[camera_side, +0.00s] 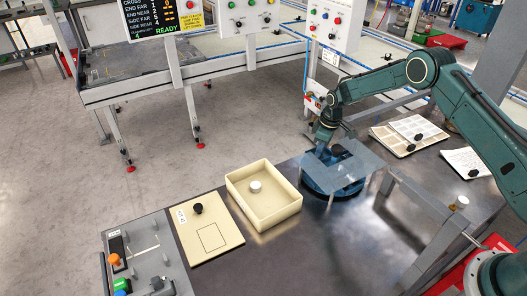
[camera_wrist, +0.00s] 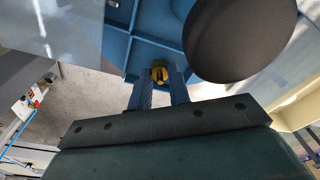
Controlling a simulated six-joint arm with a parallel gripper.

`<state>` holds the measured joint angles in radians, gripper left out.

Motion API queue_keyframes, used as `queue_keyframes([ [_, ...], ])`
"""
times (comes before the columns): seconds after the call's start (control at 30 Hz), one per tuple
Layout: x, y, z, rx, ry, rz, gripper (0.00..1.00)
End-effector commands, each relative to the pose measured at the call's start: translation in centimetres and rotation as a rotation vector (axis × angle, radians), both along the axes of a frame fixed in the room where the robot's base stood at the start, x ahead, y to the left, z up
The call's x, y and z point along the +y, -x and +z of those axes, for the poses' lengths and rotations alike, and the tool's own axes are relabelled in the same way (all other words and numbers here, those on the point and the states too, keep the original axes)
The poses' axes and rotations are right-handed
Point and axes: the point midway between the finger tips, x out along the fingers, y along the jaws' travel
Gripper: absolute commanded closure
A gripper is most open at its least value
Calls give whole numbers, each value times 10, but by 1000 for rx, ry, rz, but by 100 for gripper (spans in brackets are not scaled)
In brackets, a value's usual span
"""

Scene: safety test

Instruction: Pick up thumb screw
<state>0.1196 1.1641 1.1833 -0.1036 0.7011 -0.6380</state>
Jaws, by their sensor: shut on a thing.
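The thumb screw appears to be the small brass-yellow piece (camera_wrist: 160,73) between my fingertips in the wrist view. My gripper (camera_wrist: 160,85) is shut on it, with one blue-grey finger on each side. In the side view, my gripper (camera_side: 322,146) points down at the left side of a round blue fixture (camera_side: 331,188), by a clear panel (camera_side: 350,172). I cannot make out the brass piece in the side view. I cannot tell whether it still touches the fixture.
A black round knob (camera_wrist: 240,38) is close to the right of my fingers; it also shows on the fixture (camera_side: 337,150). A cream tray (camera_side: 282,213) holds a white cylinder (camera_side: 255,186). Beside it lie a cream plate (camera_side: 222,254) with a black knob (camera_side: 197,208) and a control panel.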

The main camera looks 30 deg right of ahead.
Motion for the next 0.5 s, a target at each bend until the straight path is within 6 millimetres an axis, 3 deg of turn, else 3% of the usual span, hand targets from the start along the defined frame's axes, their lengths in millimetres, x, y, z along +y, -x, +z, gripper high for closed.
queue_keyframes([
  [0.27,0,-1,37,-5,0,0,100],
  [0.5,0,-1,86,-6,1,0,100],
])
